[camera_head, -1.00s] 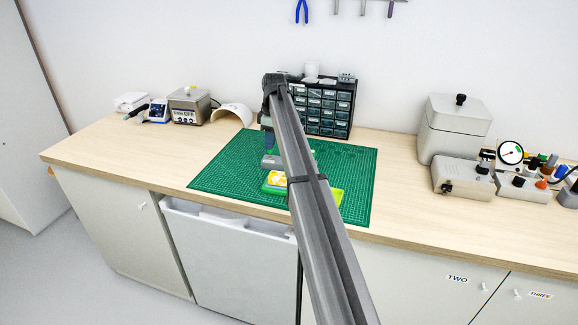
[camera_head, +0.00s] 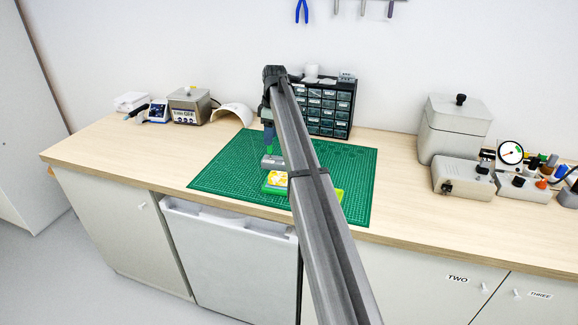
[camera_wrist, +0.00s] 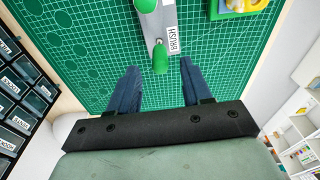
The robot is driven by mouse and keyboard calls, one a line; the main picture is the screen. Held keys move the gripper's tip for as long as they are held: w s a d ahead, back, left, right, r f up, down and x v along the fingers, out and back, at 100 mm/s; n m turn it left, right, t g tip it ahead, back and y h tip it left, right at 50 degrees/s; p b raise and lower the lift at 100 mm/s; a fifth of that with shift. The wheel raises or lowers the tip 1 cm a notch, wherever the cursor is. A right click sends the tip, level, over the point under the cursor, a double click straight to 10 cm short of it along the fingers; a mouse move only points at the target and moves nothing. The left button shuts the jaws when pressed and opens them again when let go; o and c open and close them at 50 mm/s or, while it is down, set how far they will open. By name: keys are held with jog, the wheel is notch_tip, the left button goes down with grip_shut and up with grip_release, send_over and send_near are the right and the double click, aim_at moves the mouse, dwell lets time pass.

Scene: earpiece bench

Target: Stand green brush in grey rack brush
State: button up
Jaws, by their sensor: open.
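The grey rack (camera_head: 272,161) lies on the green mat, and its end labelled BRUSH (camera_wrist: 172,38) shows in the wrist view. A green brush handle (camera_wrist: 160,58) stands at that labelled end, between my fingers; its lower end is hidden, so I cannot tell how deep it sits. A second green handle-like piece (camera_wrist: 146,5) shows farther along the rack, cut by the frame edge. My gripper (camera_wrist: 159,67) is open, with a visible gap between each finger and the green handle.
A green tray with yellow pieces (camera_head: 276,180) lies just in front of the rack. A dark drawer cabinet (camera_head: 330,108) stands behind the mat. The mat's left part (camera_head: 225,170) is clear. Grey bench devices (camera_head: 463,177) stand at the right.

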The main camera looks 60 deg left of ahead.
notch_tip(320, 180, up, 11)
jog(key=shift+w+d+r, duration=0.15)
jog(key=shift+w+d, duration=0.2)
dwell(0.5)
